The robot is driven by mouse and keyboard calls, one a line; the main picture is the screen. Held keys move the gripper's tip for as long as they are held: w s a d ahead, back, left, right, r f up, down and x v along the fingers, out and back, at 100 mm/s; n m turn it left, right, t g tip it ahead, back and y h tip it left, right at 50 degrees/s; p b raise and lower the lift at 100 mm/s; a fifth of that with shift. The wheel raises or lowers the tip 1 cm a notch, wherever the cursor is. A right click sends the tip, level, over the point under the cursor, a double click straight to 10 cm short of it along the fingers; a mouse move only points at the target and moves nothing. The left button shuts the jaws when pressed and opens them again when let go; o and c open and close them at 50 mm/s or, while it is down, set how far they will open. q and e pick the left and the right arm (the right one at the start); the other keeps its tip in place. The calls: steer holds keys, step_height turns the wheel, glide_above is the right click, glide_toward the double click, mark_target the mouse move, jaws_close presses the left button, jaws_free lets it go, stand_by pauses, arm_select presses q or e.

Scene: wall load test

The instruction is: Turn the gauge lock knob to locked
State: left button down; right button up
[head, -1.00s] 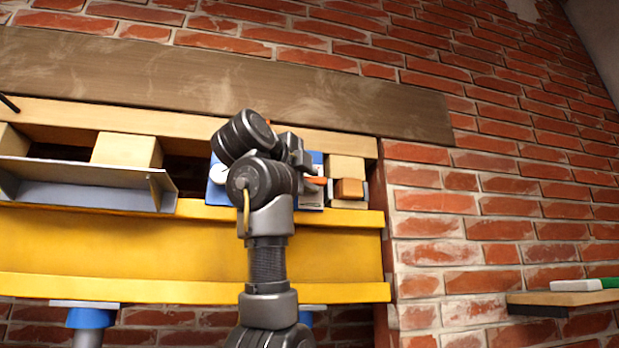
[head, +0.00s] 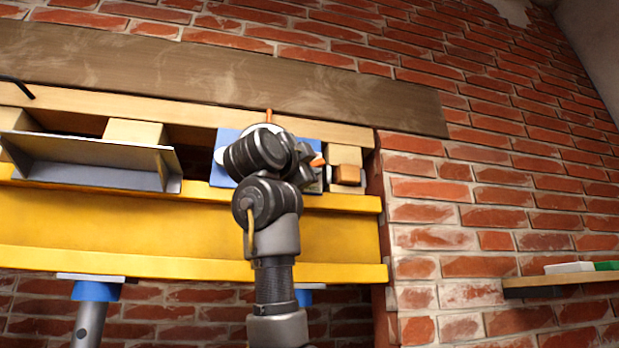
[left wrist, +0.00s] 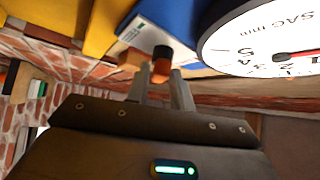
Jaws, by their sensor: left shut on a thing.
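The gauge has a blue body (head: 225,150) mounted under the wooden lintel in the head view, partly hidden by my arm. Its white dial (left wrist: 262,40), marked "SAG mm" with a red needle, fills the upper right of the left wrist view. The lock knob (left wrist: 161,64), orange with a black end, sits beside the dial. My left gripper (left wrist: 161,82) is shut on the knob, one finger on each side. In the head view, my left gripper (head: 308,166) is mostly hidden behind my wrist, and an orange part (head: 317,160) shows beside it. My right gripper is not in view.
A yellow beam (head: 150,232) runs below the gauge, above blue-topped props (head: 96,290). A grey angle bracket (head: 95,165) sticks out at the left. Wooden blocks (head: 345,155) stand close right of the gauge. A shelf (head: 560,280) juts from the brick wall at right.

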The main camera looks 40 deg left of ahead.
arm_select(q)
steer(key=shift+w+d+f+n+g+y+b, duration=0.2)
steer(key=shift+n+g+y+b, duration=0.7)
steer(key=shift+n+y, duration=2.35)
steer(key=shift+w+d+f+n+g+y+b, duration=0.15)
steer(key=shift+n+g+y+b, duration=0.7)
steer(key=shift+n+y, duration=2.4)
steer(key=shift+w+d+f+n+g+y+b, duration=0.1)
steer(key=shift+w+n+g+y+b, duration=0.3)
steer(key=shift+n+g+y, duration=2.65)
steer(key=n+t+h, duration=0.2)
steer(key=n+t, duration=0.1)
steer(key=shift+s+n, duration=0.2)
steer(key=shift+n, duration=0.05)
steer(key=c, duration=1.4)
jaws_free()
steer(key=shift+o, duration=0.2)
